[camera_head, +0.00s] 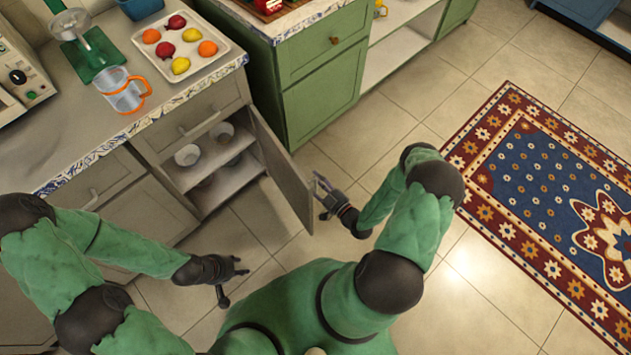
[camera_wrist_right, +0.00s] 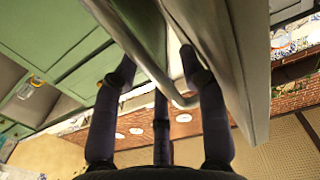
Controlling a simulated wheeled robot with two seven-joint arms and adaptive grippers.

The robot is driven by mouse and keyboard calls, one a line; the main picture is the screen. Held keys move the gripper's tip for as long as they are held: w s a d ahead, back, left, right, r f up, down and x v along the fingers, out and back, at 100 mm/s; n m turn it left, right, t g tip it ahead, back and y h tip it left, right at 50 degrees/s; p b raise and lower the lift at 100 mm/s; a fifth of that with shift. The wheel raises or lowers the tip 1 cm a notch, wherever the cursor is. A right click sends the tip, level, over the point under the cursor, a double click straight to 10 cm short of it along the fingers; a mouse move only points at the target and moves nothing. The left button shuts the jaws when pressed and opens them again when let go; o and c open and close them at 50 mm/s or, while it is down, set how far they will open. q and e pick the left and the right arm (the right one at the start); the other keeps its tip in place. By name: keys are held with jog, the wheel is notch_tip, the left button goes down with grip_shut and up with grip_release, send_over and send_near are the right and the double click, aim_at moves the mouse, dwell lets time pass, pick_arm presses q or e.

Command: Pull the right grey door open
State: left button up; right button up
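The right grey door (camera_head: 281,172) of the low grey cabinet stands swung out, baring shelves with bowls and cups (camera_head: 188,155). My right gripper (camera_head: 322,190) is at the outer side of this door, by its handle. In the right wrist view, its dark fingers are spread apart, with the metal handle (camera_wrist_right: 183,101) between them and the door panel (camera_wrist_right: 232,60) close to the right finger. Firm contact with the handle cannot be made out. My left gripper (camera_head: 236,280) hangs empty over the floor left of my body, its fingers apart.
A green cabinet (camera_head: 318,75) stands beside the opened door. The counter holds a tray of fruit (camera_head: 226,52), a glass pitcher with orange trim (camera_head: 124,92) and an appliance (camera_head: 22,82). Tiled floor is free right of the door, up to a patterned rug (camera_head: 545,190).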

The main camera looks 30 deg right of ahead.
jog(key=shift+s, duration=0.1)
jog(key=v, duration=1.2)
dwell(0.6)
